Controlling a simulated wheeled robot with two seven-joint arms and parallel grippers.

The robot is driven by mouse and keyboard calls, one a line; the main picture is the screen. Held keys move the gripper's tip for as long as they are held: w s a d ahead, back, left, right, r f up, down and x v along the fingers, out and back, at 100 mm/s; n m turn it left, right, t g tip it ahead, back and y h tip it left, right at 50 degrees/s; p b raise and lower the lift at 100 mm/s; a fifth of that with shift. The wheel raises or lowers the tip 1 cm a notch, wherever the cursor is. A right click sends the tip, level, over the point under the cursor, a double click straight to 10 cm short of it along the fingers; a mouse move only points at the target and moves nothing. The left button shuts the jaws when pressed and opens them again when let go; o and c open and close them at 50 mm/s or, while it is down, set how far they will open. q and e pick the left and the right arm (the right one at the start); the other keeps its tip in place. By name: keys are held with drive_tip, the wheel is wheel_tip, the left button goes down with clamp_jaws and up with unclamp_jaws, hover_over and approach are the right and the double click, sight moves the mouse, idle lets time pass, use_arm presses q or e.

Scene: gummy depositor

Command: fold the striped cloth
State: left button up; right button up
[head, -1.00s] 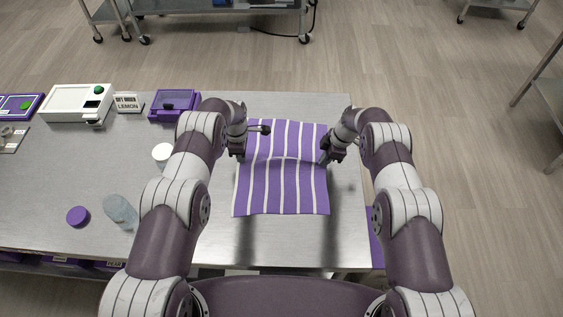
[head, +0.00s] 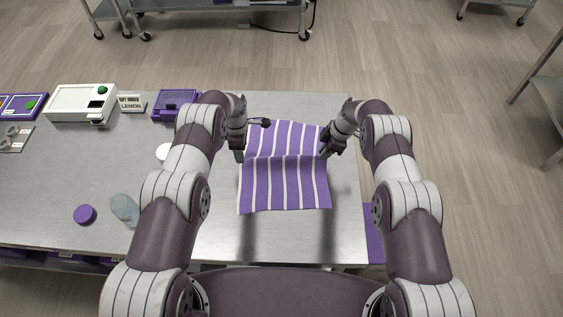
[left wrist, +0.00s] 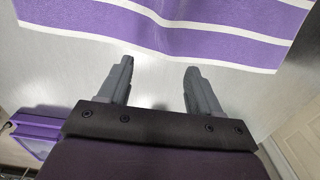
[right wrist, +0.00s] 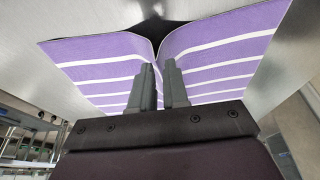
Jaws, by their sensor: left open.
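The purple cloth with white stripes (head: 285,185) lies on the steel table, with a raised crease across its middle. My right gripper (head: 325,153) is at the cloth's right edge, at the end of that crease. In the right wrist view its fingers (right wrist: 159,75) are closed on the cloth (right wrist: 215,55), which hangs in two slopes from the pinch. My left gripper (head: 240,156) is beside the cloth's left edge. In the left wrist view its fingers (left wrist: 158,75) are apart and empty, with the cloth (left wrist: 180,30) just beyond the tips, not between them.
Left of my left arm are a clear bottle (head: 124,209), a purple lid (head: 85,215), a white cup partly hidden (head: 163,152), a purple box (head: 174,103), a LEMON sign (head: 131,104) and a white device (head: 82,103). The table in front of the cloth (head: 285,238) is clear.

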drive_tip(key=o, duration=1.5)
drive_tip(key=shift+c, duration=0.2)
use_arm(q)
wheel_tip(320, 180, up, 4)
drive_tip(key=p, duration=0.3)
drive_tip(key=shift+f+p, duration=0.15)
drive_tip(key=shift+p, duration=0.2)
use_arm(e)
drive_tip(key=shift+h, duration=0.8)
drive_tip(key=r, duration=0.2)
drive_tip(key=d+r, duration=0.1)
drive_tip(key=r, duration=0.2)
drive_tip(key=shift+r, duration=0.35)
use_arm(q)
drive_tip(key=shift+f, duration=0.1)
use_arm(e)
drive_tip(key=shift+r, duration=0.1)
